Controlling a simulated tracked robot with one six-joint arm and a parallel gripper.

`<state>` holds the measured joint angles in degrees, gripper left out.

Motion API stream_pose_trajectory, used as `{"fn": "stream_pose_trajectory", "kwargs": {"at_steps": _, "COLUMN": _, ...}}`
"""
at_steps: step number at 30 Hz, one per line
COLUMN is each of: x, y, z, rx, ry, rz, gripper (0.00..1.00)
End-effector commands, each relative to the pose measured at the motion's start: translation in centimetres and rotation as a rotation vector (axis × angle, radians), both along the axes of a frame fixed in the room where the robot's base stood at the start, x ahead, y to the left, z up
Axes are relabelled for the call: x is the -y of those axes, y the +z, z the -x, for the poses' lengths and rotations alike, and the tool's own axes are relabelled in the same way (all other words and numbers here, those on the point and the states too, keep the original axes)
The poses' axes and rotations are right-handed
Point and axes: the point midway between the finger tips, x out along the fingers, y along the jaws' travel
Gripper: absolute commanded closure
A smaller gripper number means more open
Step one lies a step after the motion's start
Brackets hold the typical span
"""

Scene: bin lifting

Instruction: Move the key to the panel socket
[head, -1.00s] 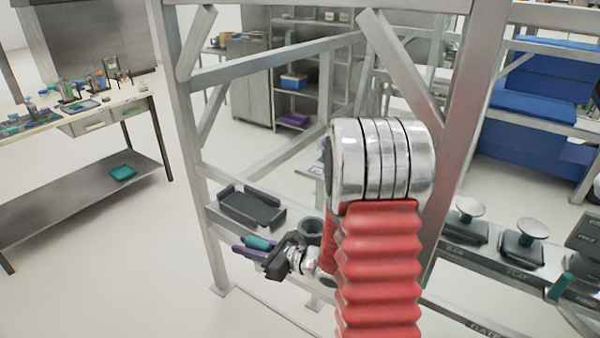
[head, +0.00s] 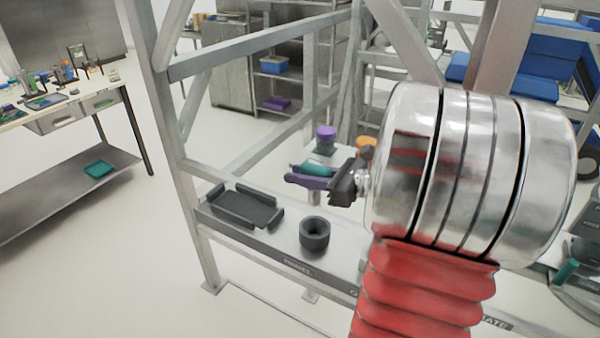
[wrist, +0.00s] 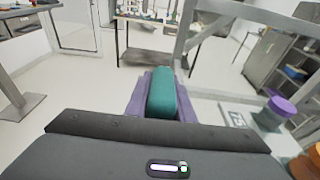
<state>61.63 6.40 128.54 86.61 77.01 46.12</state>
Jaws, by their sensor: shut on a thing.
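My gripper (head: 308,175) has purple fingers and a dark body. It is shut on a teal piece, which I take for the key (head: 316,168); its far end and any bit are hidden. In the wrist view the key (wrist: 162,95) lies lengthwise between the purple fingers (wrist: 162,80). A round black socket (head: 314,235) with an open top stands on the grey panel ledge (head: 268,243). My gripper and the key are apart from it, above it in the head picture.
A black tray-like holder (head: 245,208) sits left of the socket on the ledge. A metal frame post (head: 165,120) rises at the left. A purple-topped knob (head: 326,138) and an orange one (head: 366,146) stand behind my gripper. My arm hides much of the panel's right part.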

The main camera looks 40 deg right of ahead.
Motion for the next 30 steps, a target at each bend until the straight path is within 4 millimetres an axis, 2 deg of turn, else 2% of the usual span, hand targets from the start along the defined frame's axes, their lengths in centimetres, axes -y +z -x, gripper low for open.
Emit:
{"fn": "stream_pose_trajectory", "kwargs": {"at_steps": 14, "x": 1.1, "y": -0.4, "z": 0.7, "rx": 0.000, "ry": -0.029, "rz": -0.002, "gripper": 1.00}}
{"fn": "stream_pose_trajectory", "kwargs": {"at_steps": 30, "x": 1.1, "y": -3.9, "z": 0.7, "rx": 0.000, "ry": -0.029, "rz": -0.003, "gripper": 1.00}}
